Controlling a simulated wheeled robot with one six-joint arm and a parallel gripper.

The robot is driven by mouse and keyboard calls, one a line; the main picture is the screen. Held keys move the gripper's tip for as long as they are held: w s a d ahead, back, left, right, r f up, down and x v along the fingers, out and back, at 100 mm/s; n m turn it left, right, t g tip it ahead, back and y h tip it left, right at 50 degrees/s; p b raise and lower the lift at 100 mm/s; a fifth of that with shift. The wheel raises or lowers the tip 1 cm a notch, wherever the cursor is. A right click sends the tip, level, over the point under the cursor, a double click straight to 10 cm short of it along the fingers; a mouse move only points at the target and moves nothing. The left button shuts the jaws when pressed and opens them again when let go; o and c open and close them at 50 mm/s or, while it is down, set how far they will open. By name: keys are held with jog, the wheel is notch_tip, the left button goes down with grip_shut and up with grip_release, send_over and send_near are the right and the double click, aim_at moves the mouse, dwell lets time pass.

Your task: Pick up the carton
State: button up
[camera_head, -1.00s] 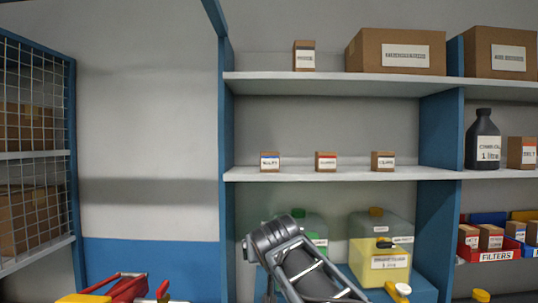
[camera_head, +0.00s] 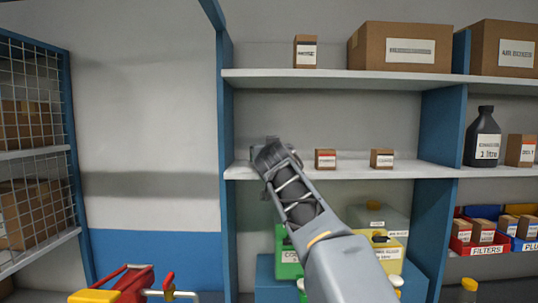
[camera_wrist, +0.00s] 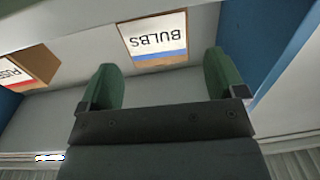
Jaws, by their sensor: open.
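Small brown cartons stand on the middle shelf. One labelled BULBS, with a blue stripe, is at the top centre of the wrist view (camera_wrist: 156,38). It lies ahead of my gripper (camera_wrist: 162,75), roughly between the two green fingers and beyond their tips. The fingers are open with nothing between them. In the head view my gripper (camera_head: 266,150) is at the shelf's left part and hides this carton. A red-striped carton (camera_head: 325,159) and a third carton (camera_head: 382,159) stand to the right. The red-striped one also shows at left in the wrist view (camera_wrist: 25,68).
The middle shelf (camera_head: 350,172) has an upright blue side panel (camera_head: 226,120) close to my gripper on the left. Above is another shelf (camera_head: 340,80) with boxes. Jugs (camera_head: 385,220) stand below, partly behind my arm. A black bottle (camera_head: 483,138) is at right.

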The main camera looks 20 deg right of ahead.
jog(key=p+x, duration=0.3)
jog(key=x, duration=0.2)
jog(key=shift+w+d, duration=0.1)
jog(key=shift+w, duration=0.35)
jog(key=shift+c, duration=0.3)
jog(key=c, duration=1)
jog(key=shift+o, duration=0.2)
jog(key=shift+r, duration=0.1)
